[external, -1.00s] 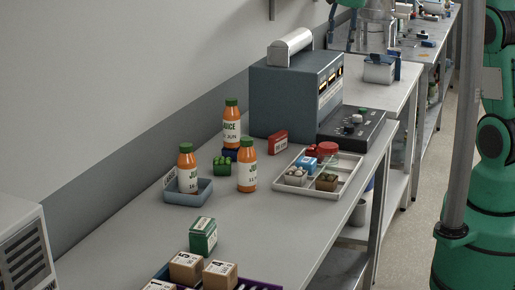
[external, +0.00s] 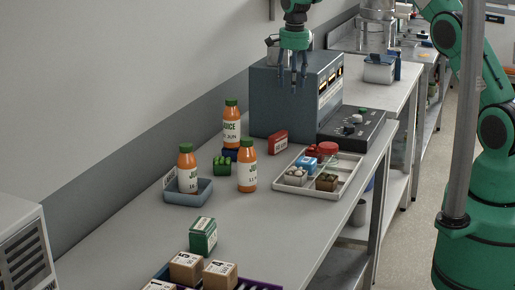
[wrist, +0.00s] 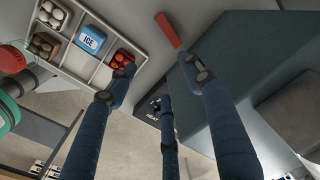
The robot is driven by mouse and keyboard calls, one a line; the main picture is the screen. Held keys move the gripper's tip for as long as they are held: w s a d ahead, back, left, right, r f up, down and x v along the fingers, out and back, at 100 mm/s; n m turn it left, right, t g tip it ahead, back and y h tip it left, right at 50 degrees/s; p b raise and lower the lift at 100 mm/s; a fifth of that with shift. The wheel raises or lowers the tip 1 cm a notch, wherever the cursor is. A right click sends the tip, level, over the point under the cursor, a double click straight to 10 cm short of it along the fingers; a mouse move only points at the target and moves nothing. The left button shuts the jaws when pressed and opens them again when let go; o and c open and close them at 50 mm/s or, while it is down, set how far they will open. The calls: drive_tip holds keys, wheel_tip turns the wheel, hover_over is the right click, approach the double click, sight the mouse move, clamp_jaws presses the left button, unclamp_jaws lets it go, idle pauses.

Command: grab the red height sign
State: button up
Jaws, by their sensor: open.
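The red sign (external: 278,141), a small upright block with pale lettering too small to read, stands on the grey table in front of the dark machine. In the wrist view it shows as a narrow red bar (wrist: 168,30) near the top, just beyond the fingertips. My gripper (external: 293,84) hangs with its dark blue fingers pointing down, in front of the machine in the picture and above the sign. Its fingers (wrist: 157,66) are spread apart with nothing between them in the wrist view. The sign is apart from them.
The dark machine (external: 284,103) stands close behind the sign, with a control panel (external: 352,129) to its right. A white divided tray (external: 345,181) holds several small items. Juice bottles (external: 247,165) stand to the left.

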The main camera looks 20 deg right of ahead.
drive_tip(key=m, duration=0.1)
hover_over(280, 134)
wheel_tip(280, 134, down, 8)
drive_tip(key=shift+w+a+f+g+p, duration=0.1)
drive_tip(key=shift+w+g+p, duration=0.05)
drive_tip(key=shift+g+p, duration=0.2)
drive_tip(key=shift+f, duration=0.1)
drive_tip(key=shift+f, duration=4.25)
drive_tip(key=shift+f, duration=0.15)
drive_tip(key=shift+f, duration=2.45)
drive_tip(key=c, duration=1.2)
